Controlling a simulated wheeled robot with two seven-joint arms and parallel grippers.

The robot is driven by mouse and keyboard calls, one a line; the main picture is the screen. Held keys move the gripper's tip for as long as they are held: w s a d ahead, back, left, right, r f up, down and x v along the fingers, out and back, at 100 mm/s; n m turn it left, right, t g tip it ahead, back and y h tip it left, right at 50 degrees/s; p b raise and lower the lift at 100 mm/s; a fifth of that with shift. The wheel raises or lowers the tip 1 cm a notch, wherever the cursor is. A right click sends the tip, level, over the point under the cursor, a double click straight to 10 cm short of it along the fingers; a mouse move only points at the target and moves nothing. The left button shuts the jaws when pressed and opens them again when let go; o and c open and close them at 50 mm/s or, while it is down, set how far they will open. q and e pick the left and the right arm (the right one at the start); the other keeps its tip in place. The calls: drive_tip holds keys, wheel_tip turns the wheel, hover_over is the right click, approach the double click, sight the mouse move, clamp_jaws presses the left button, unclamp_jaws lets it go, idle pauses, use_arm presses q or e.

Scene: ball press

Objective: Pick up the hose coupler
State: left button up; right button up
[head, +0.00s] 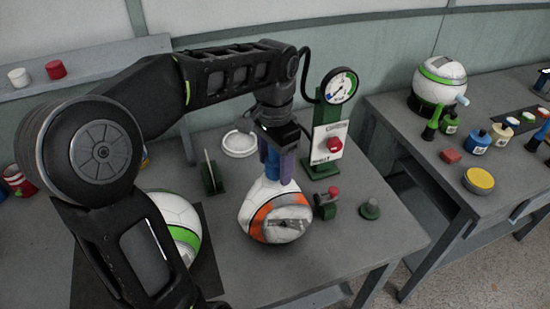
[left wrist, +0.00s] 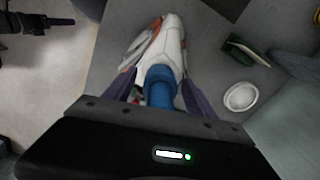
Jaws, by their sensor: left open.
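The blue hose coupler (left wrist: 160,84) stands between the two purple fingers of my left gripper (left wrist: 160,98) in the left wrist view. Those fingers are open, one on each side of it. In the head view, the coupler (head: 271,161) shows as a blue piece beside a purple finger, just above a white and orange ball (head: 275,215). The ball looks partly sunken, and I cannot tell whether the coupler touches it. A dark jointed arm end, probably my right gripper (left wrist: 62,21), shows at the top left of the left wrist view; its fingers are unclear.
A green gauge stand (head: 327,140) with a red button is behind the ball. A white ring (head: 239,143) and a small green stand (head: 211,174) are to its left. A white and green ball (head: 178,222) is partly behind my left arm. A second table (head: 410,135) stands right.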

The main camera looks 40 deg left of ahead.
sight(275, 152)
use_arm(q)
clamp_jaws()
idle(0.8)
drive_tip(key=shift+r, duration=0.1)
drive_tip(key=shift+r, duration=0.25)
wheel_tip(275, 152, up, 3)
drive_tip(key=shift+f, duration=0.2)
wheel_tip(275, 152, up, 6)
drive_tip(key=p, duration=0.5)
drive_tip(key=shift+r+p, duration=0.4)
drive_tip(key=shift+p, duration=0.15)
drive_tip(key=shift+f, duration=0.1)
